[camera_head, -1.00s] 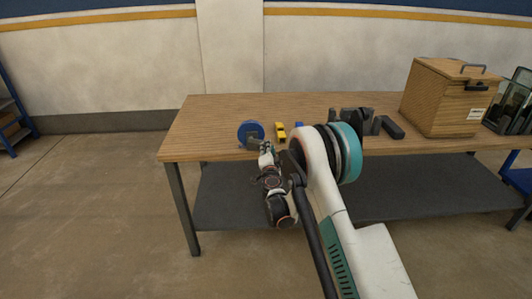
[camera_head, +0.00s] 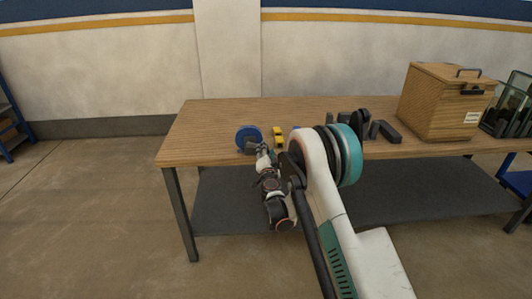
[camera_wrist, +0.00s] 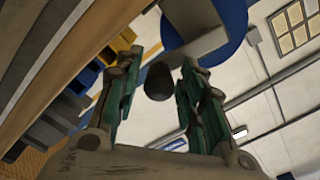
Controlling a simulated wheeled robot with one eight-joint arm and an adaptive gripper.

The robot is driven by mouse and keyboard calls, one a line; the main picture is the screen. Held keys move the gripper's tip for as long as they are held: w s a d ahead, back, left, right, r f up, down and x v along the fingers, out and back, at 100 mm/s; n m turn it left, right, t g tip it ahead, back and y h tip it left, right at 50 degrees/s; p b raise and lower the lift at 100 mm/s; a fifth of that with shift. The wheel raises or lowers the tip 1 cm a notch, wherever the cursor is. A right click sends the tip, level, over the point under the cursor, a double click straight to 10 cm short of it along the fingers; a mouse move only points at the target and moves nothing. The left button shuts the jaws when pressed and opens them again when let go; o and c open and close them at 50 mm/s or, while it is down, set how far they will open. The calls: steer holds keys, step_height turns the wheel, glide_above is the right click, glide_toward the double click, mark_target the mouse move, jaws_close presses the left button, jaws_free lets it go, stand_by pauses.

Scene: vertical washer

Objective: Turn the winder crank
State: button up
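The winder is a blue disc (camera_head: 247,134) at the left front of the wooden table, and it also shows at the top of the wrist view (camera_wrist: 222,28). A grey crank arm (camera_wrist: 200,46) crosses the disc in the wrist view. A dark rounded crank knob (camera_wrist: 158,82) lies between my fingers in that view. My gripper (camera_wrist: 160,66) is open, with one green-and-grey finger on each side of the knob and visible gaps. In the head view my gripper (camera_head: 262,152) is just in front of the winder and partly hides its lower part.
The wooden table (camera_head: 190,143) has a yellow object (camera_head: 278,137) just right of the winder. Dark blocks (camera_head: 388,131) and a wooden box (camera_head: 440,105) with a handle stand farther right. The table's left end is clear.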

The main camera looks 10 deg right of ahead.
stand_by(0.3)
steer(key=s, duration=1.2)
steer(key=shift+a, duration=0.2)
